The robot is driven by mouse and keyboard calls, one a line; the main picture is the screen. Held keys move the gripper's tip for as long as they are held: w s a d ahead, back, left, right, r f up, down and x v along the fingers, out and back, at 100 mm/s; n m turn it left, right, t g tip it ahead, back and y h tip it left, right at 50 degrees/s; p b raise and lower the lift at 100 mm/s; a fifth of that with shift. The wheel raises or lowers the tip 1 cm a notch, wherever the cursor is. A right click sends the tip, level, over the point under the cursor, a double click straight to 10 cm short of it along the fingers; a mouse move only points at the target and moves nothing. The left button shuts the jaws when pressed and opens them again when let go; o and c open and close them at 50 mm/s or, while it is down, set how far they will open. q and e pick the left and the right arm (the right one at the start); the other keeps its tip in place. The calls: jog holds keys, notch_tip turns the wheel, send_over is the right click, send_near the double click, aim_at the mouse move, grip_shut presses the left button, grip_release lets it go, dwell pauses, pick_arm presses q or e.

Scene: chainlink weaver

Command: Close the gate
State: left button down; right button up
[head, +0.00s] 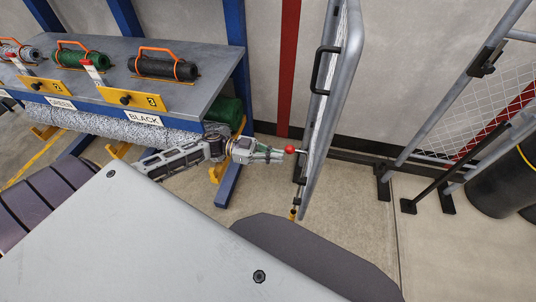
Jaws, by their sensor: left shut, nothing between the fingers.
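The gate (330,110) is a grey tube-framed panel seen nearly edge-on, standing open at an angle right of centre. A black pull handle (321,70) is on its left face. Lower down, a red ball knob (290,150) sits at the gate's latch. My left gripper (278,154) is shut and empty, its fingertips right by the red knob; I cannot tell if they touch it. The fixed mesh frame (455,110) stands to the right, with a gap of floor between it and the gate. My right gripper is not in view.
A grey workbench (205,65) with blue legs is at the left, holding mesh rolls with orange handles and yellow numbered plates. A black cylinder (495,185) stands at the far right. Bare floor (365,215) lies right of the gate.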

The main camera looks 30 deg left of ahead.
pick_arm(q)
jog(key=x, duration=0.9)
jog(key=shift+d, duration=0.15)
dwell(0.4)
